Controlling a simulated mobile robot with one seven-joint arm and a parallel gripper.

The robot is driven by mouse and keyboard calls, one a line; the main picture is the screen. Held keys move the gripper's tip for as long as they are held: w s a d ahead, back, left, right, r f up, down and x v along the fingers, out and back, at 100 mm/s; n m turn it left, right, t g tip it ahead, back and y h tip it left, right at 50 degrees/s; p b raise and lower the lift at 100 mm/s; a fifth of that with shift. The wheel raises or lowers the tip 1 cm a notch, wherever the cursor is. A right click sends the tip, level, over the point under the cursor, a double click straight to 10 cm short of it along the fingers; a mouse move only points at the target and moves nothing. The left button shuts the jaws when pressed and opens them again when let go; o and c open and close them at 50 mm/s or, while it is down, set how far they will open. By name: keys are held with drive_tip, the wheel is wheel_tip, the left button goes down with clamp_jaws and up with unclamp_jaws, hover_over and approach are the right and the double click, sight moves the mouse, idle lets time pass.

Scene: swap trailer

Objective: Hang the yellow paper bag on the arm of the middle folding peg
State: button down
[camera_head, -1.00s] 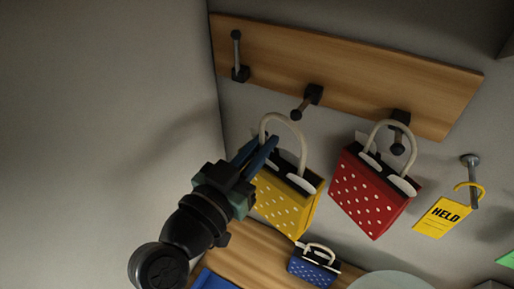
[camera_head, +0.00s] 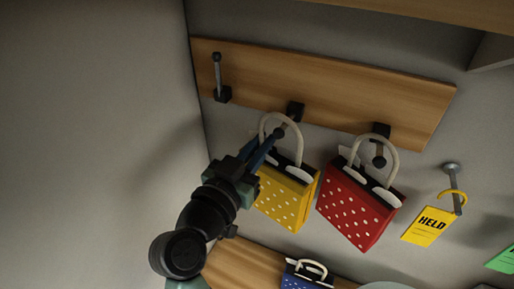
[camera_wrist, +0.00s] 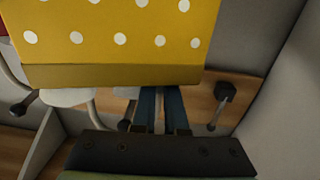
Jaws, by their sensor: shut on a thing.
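The yellow paper bag (camera_head: 285,200) with white dots is upright, and my gripper (camera_head: 262,150) is shut on its upper part. The exact grip is partly hidden. In the head view the bag's pale handle loop is in line with the middle folding peg (camera_head: 295,110), and the peg's knob shows inside the loop. I cannot tell whether the loop is around the peg arm or in front of it. The wrist view shows the yellow bag (camera_wrist: 120,40) above the blue fingers (camera_wrist: 160,108); a dark peg knob is partly visible behind them.
The left peg (camera_head: 217,78) has its arm folded up. A red dotted bag (camera_head: 355,205) is at the right peg (camera_head: 380,135), close beside the yellow bag. A yellow HELD tag (camera_head: 430,226) hangs further right. A blue bag (camera_head: 305,275) is below on the wooden shelf (camera_head: 240,262).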

drive_tip(key=w, duration=0.1)
drive_tip(key=w+d+f, duration=0.1)
drive_tip(key=w+f, duration=0.1)
drive_tip(key=w, duration=0.1)
drive_tip(key=shift+d, duration=0.3)
idle(0.3)
drive_tip(key=shift+f, duration=0.1)
idle(0.6)
drive_tip(key=c, duration=0.9)
unclamp_jaws()
drive_tip(key=shift+s, duration=0.1)
drive_tip(key=v, duration=1.3)
drive_tip(key=shift+a, duration=0.1)
